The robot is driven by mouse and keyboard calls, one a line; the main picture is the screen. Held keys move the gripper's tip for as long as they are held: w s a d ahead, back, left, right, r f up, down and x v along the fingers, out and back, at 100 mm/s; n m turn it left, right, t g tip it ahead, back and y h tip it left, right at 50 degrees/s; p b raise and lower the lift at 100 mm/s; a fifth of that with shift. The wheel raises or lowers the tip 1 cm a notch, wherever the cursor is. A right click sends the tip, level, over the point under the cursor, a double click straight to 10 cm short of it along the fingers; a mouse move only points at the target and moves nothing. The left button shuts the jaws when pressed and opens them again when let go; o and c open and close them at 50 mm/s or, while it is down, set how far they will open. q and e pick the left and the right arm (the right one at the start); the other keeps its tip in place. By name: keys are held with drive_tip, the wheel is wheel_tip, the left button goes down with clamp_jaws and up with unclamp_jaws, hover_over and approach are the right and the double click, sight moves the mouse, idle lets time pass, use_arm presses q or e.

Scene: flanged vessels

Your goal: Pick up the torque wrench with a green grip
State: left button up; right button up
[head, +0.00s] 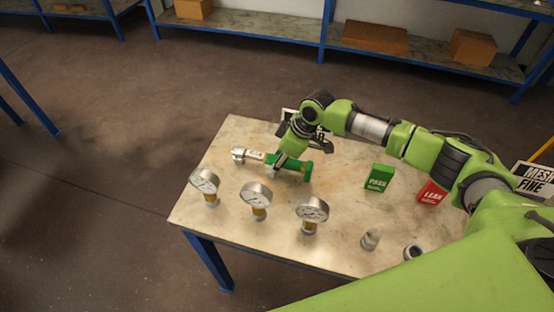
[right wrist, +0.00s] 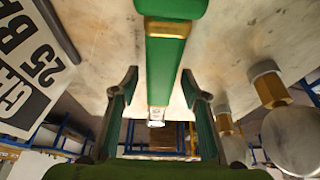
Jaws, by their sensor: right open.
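The torque wrench (head: 302,169) lies on the table's far left part. Its green grip points right and its silver head points left. In the right wrist view the green grip (right wrist: 164,70) runs down the middle of the picture. My right gripper (head: 281,161) is over the wrench, partly hiding its middle. In the right wrist view its two fingers (right wrist: 161,78) stand apart on either side of the wrench, with gaps on both sides. I cannot tell whether the fingertips reach down to the table. My left gripper is not in view.
Three pressure gauges (head: 257,196) stand along the table's near left side. A green box (head: 379,177) and a red box (head: 431,192) stand to the right. Two small metal fittings (head: 370,239) are near the front edge. A printed sign (right wrist: 28,80) is close by on the left.

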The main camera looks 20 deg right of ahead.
clamp_jaws()
drive_tip(key=shift+w+r, duration=0.1)
drive_tip(key=shift+r, duration=0.05)
